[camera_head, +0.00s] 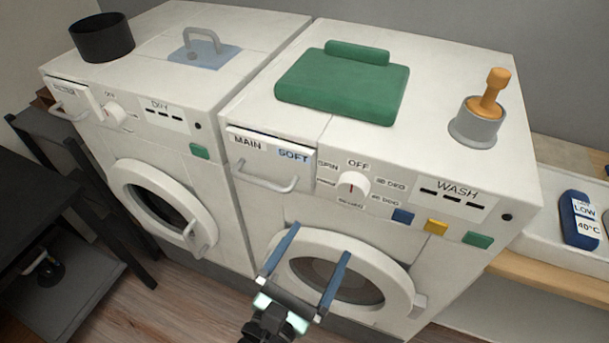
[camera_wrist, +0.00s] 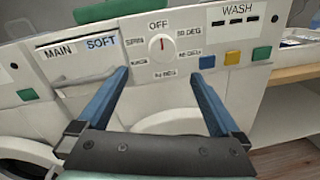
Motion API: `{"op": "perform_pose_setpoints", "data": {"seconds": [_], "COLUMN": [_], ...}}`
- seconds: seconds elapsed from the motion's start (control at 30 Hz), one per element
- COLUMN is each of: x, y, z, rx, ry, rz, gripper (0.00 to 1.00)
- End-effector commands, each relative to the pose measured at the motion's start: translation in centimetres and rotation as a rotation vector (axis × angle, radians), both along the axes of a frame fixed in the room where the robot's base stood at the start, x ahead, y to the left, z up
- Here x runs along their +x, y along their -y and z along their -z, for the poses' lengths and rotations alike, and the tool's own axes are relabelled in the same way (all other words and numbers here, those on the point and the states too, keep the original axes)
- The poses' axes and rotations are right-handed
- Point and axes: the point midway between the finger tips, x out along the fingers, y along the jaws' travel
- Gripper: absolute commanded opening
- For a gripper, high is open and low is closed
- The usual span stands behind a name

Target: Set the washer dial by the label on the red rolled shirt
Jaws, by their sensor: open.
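The washer dial (camera_head: 352,187) is a round white knob on the front panel of the right-hand machine (camera_head: 480,245), marked WASH. In the wrist view the dial (camera_wrist: 162,43) has its red mark upright, toward OFF. SPIN and several degree labels ring it; some are too small to read. My gripper (camera_head: 320,242) is open and empty, below the dial and in front of the round door. In the wrist view my gripper (camera_wrist: 160,75) has its blue fingers spread below the dial, apart from it. No red rolled shirt shows in either view.
A blue item (camera_head: 577,222) labelled LOW 40°C lies in a white tray at right. A green folded cloth (camera_head: 345,85) and a grey cup (camera_head: 476,125) with an orange tool sit on the washer. The MAIN/SOFT drawer (camera_head: 268,165) is left of the dial. A dryer (camera_head: 150,85) stands left.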

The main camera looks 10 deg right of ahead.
Motion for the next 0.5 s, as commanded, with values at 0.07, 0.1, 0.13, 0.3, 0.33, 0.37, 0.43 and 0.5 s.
{"op": "perform_pose_setpoints", "data": {"seconds": [0.07,0.1,0.13,0.3,0.33,0.37,0.43,0.5], "x": [0.0,0.3,0.5,2.8,3.3,3.8,5.0,6.1], "y": [0.2,0.4,0.6,2.5,2.9,3.3,4.3,5.2], "z": [0.2,0.1,0.1,-0.1,-0.1,-0.2,-0.1,-0.1], "rx": [-0.023,-0.026,-0.027,-0.023,-0.023,-0.022,-0.022,-0.02], "ry": [-0.016,-0.017,-0.016,-0.013,-0.013,-0.012,-0.012,-0.012], "rz": [0.003,0.004,0.004,0.006,0.006,0.006,0.006,0.006], "gripper": [1.0,1.0,1.0,1.0,1.0,1.0,1.0,1.0]}}
